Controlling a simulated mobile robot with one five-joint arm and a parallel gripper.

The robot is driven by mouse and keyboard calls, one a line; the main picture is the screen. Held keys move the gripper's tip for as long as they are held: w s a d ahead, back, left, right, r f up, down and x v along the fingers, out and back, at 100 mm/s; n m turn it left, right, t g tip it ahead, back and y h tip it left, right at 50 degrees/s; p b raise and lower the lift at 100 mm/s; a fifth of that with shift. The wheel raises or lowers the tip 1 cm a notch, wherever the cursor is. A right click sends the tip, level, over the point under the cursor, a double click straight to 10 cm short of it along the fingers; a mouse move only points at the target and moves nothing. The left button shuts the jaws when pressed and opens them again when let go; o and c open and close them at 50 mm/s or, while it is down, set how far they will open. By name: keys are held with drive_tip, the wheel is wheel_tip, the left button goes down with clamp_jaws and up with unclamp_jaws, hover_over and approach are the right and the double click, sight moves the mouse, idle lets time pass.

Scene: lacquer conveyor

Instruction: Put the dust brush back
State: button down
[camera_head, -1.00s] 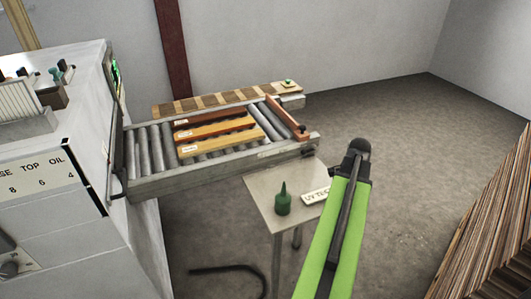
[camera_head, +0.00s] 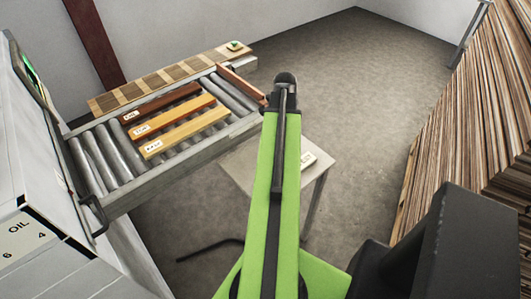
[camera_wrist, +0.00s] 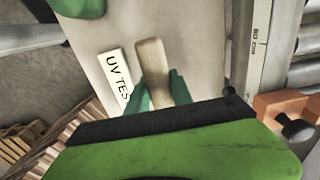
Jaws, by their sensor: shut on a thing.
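In the wrist view, the teal fingers of my gripper (camera_wrist: 160,92) are shut on a pale tan wooden piece (camera_wrist: 152,60), which looks like the dust brush's handle. Its bristles are not visible. It is over the small table (camera_wrist: 95,38), beside the white UV test sign (camera_wrist: 115,76); I cannot tell whether it touches the tabletop. In the head view, my green arm hides the gripper and the brush. The table (camera_head: 238,172) and part of the sign (camera_head: 308,159) show behind the arm.
The roller conveyor (camera_head: 165,172) at left carries several labelled boards (camera_head: 185,130). A wooden strip (camera_head: 150,83) lies behind it. A green object (camera_wrist: 82,6) is at the wrist view's top edge. Stacked wood (camera_head: 450,130) stands at right. The floor (camera_head: 365,90) between is clear.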

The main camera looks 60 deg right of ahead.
drive_tip(key=w+f, duration=0.1)
drive_tip(key=w+a+f+b, duration=0.1)
drive_tip(key=w, duration=0.1)
drive_tip(key=w+f+b, duration=0.1)
drive_tip(key=w, duration=0.1)
drive_tip(key=shift+a+f, duration=0.25)
drive_tip(key=shift+a, duration=0.05)
drive_tip(key=shift+w+a, duration=0.1)
drive_tip(key=shift+w, duration=0.05)
wheel_tip(320, 180, down, 4)
drive_tip(key=b, duration=0.4)
drive_tip(key=shift+f+b, duration=0.2)
drive_tip(key=shift+b, duration=0.1)
drive_tip(key=shift+r, duration=0.25)
drive_tip(key=shift+f, duration=0.15)
drive_tip(key=c, duration=1.1)
unclamp_jaws()
wheel_tip(320, 180, up, 12)
drive_tip(key=p, duration=1.2)
drive_tip(key=shift+r, duration=0.2)
